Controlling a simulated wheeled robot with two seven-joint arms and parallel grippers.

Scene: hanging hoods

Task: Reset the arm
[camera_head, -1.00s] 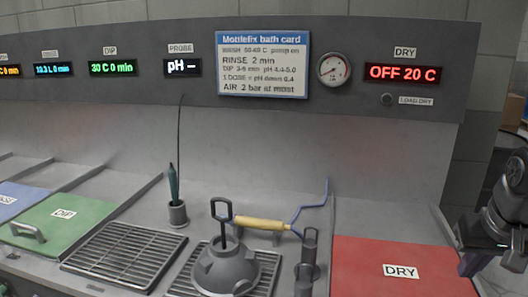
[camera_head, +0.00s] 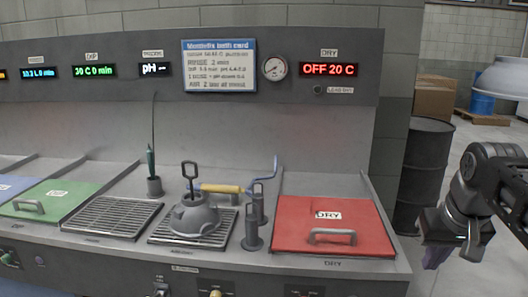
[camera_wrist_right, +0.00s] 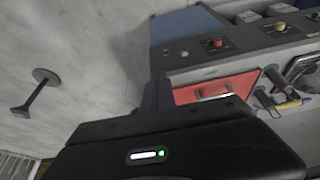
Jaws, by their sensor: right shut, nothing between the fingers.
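My right gripper (camera_head: 436,254) is at the right of the head view, past the right end of the bench, pointing down. Its fingers are together with nothing between them. In the right wrist view the purplish fingers (camera_wrist_right: 156,92) show past the dark gripper body, with the bench beyond. My left gripper is in neither view.
The bench holds a red DRY lid (camera_head: 300,225), a green DIP lid (camera_head: 50,200), a grey hood-shaped piece (camera_head: 195,217) on a grate, a yellow-handled tool (camera_head: 221,188) and a probe (camera_head: 152,165) in its cup. A dark barrel (camera_head: 425,165) stands behind my right arm.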

